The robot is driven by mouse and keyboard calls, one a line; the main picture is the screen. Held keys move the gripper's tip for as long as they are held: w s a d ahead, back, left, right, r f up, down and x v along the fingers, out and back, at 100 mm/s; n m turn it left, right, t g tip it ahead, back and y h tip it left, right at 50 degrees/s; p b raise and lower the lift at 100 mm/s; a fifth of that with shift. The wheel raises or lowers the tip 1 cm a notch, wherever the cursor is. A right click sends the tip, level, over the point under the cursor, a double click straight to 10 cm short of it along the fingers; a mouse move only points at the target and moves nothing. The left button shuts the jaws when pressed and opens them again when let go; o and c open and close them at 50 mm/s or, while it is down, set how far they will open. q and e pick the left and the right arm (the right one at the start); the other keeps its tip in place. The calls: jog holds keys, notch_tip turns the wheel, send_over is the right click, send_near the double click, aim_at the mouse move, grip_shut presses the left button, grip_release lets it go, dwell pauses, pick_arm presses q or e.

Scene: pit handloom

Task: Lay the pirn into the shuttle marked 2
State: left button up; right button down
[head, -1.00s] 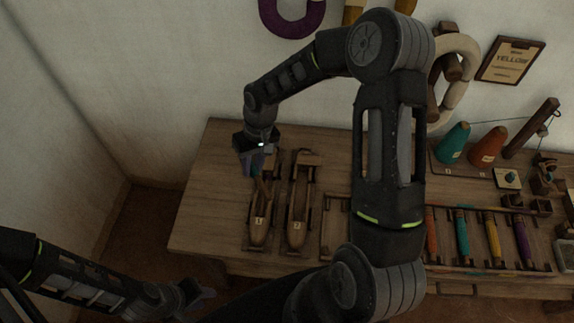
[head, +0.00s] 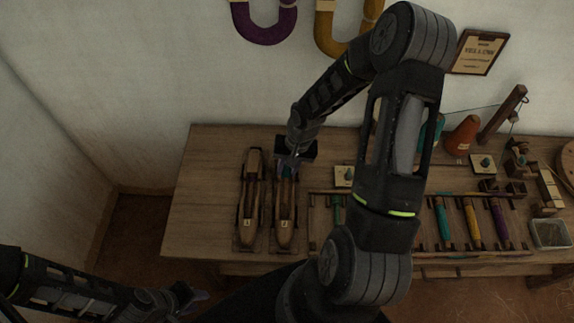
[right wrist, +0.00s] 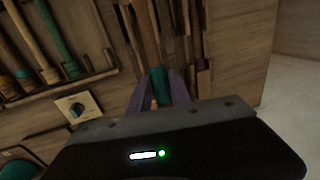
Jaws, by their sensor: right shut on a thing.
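Two wooden boat-shaped shuttles lie side by side at the table's left: a left shuttle (head: 249,195) and a right shuttle (head: 284,232). Each has a small pale number tag, too small to read surely. My right gripper (head: 288,165) is shut on a teal pirn (head: 288,174) over the far end of the right shuttle. In the right wrist view the teal pirn (right wrist: 159,84) is between the purple fingers, with its far part over the shuttle; I cannot tell whether they touch. My left gripper (head: 192,296) is low at the left, away from the table; its jaw opening is unclear.
A rack right of the shuttles holds a green pirn (head: 337,208), another teal pirn (head: 444,225), a yellow pirn (head: 473,224) and a purple pirn (head: 499,221). An orange cone (head: 462,135) stands behind. My right arm hides the rack's middle. The table's left end (head: 205,200) is clear.

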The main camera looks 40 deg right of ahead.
aim_at(287, 182)
pick_arm(q)
jog(key=shift+f, duration=0.15)
pick_arm(e)
jog(key=shift+f, duration=0.2)
